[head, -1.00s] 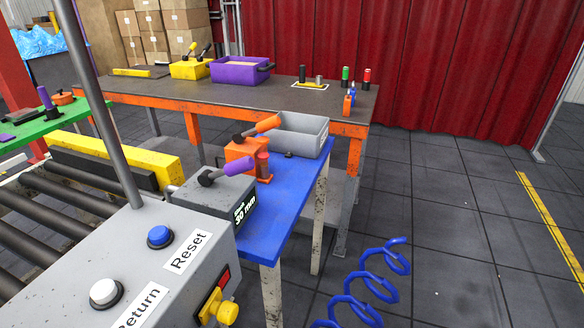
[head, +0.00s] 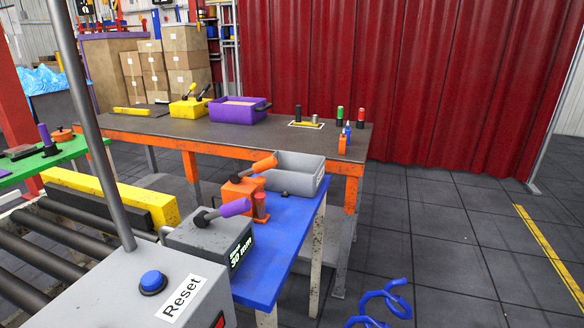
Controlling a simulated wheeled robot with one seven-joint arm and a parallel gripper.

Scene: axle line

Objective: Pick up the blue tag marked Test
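I cannot make out a blue tag marked Test anywhere in the head view. A small blue item (head: 347,129) stands by a small orange block (head: 342,144) at the right end of the dark-topped orange bench (head: 222,136). It is too small to read or identify. My gripper is not in view.
A blue table (head: 278,240) carries a grey bin (head: 297,177), an orange lever device (head: 243,192) and a grey box marked 30 mm (head: 210,237). A control box with a blue Reset button (head: 152,281) is near. A purple bin (head: 236,112) stands on the bench. Floor at right is open.

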